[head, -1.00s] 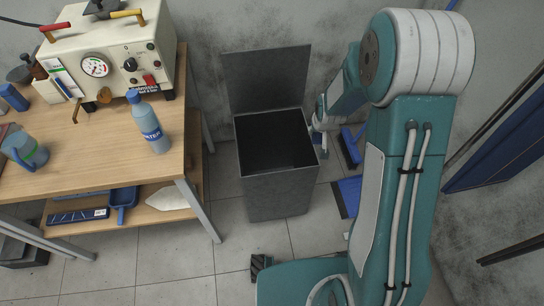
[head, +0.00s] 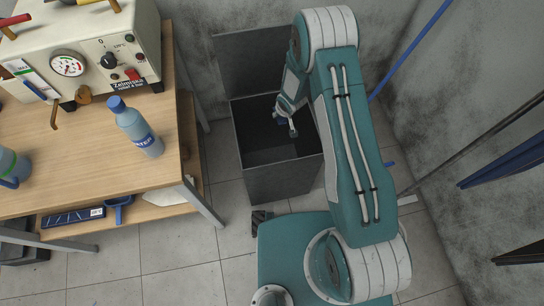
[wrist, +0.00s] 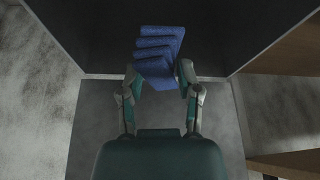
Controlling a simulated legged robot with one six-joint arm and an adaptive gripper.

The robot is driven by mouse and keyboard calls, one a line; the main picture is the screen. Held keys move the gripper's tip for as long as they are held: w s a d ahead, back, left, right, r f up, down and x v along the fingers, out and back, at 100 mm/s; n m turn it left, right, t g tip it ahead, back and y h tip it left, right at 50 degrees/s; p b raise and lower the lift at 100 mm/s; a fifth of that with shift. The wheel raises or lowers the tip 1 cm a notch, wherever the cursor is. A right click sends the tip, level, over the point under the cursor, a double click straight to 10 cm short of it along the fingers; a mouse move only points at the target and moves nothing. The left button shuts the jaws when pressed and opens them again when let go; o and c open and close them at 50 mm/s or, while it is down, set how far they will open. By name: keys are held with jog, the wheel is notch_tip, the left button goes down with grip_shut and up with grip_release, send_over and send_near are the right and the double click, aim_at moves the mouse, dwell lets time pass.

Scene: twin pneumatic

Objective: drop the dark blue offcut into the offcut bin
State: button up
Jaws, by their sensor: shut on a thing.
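The offcut bin (head: 283,182) is a tall dark grey box on the floor, with its lid (head: 248,58) standing open at the back. My gripper (head: 285,121) is over the bin's mouth, seemingly at or just below rim level. In the wrist view my gripper (wrist: 161,77) is shut on the dark blue offcut (wrist: 160,52), a ridged, stepped blue piece held between the two fingertips. In the head view the offcut is mostly hidden, with only a small blue patch showing at the fingers. The bin's floor is too dark to make out.
A wooden workbench (head: 90,150) stands left of the bin, with a cream machine (head: 95,50) and a blue water bottle (head: 135,126) on it. Blue bars (head: 500,160) lean at the right wall.

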jog(key=shift+f, duration=2.7)
jog(key=o, duration=0.9)
jog(key=shift+a, duration=0.1)
jog(key=v, duration=1.1)
jog(key=shift+s+r, duration=0.15)
jog(key=shift+r, duration=0.2)
